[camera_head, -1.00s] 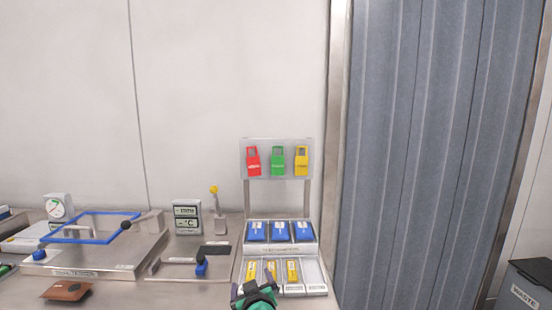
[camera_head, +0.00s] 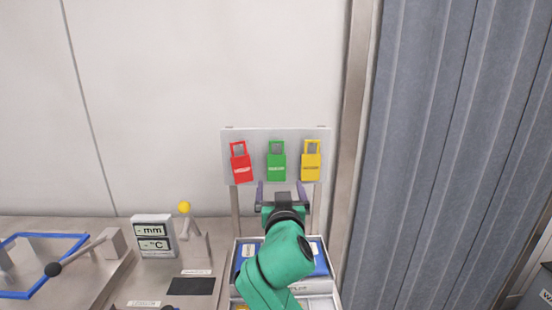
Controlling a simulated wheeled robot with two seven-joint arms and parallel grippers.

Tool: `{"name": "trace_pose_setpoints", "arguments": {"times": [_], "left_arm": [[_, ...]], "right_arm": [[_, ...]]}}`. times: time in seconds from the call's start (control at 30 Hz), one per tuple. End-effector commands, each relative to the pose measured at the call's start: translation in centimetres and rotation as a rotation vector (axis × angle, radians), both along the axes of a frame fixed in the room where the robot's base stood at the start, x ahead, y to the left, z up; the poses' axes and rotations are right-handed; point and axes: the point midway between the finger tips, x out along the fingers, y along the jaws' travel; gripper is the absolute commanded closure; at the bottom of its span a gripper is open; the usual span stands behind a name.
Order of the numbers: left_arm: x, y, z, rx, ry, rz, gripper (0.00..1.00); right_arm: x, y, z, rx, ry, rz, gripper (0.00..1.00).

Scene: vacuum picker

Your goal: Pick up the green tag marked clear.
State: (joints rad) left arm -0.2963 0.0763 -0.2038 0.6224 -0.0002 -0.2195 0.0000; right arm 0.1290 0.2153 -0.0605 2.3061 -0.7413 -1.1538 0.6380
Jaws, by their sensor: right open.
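The green tag (camera_head: 277,166) hangs in the middle of a pale upright board (camera_head: 258,142), between a red tag (camera_head: 240,163) on its left and a yellow tag (camera_head: 311,161) on its right. The writing on the tags is too small to read. My right gripper (camera_head: 282,186) is open, its two fingers pointing up just below and in front of the green tag. Nothing is between the fingers, and I cannot tell how far they are from the board. My left gripper is not in view.
My green arm hides much of the tray with blue items (camera_head: 320,260) below the board. A display reading mm and °C (camera_head: 154,236) and a yellow-knobbed lever (camera_head: 184,208) stand to the left. A grey corrugated curtain (camera_head: 440,150) is at the right.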

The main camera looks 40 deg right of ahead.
Motion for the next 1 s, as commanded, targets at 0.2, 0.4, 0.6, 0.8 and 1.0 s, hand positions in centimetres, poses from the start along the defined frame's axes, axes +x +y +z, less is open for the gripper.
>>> {"name": "trace_pose_setpoints", "arguments": {"times": [0.2,0.4,0.6,0.8,1.0], "left_arm": [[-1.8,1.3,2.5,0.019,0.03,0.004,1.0],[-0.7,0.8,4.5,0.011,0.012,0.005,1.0],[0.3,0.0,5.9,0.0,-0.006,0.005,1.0],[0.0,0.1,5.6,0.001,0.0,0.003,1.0],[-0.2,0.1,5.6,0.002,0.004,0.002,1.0]], "right_arm": [[4.2,-3.2,0.5,-0.003,0.004,-0.001,0.0],[6.5,-4.8,1.2,-0.003,0.004,-0.001,0.0],[9.1,-6.6,0.9,-0.003,0.003,0.0,0.0],[9.2,-6.7,0.6,0.001,0.001,0.002,0.0],[9.2,-6.7,0.6,0.0,0.001,0.002,0.73]]}}
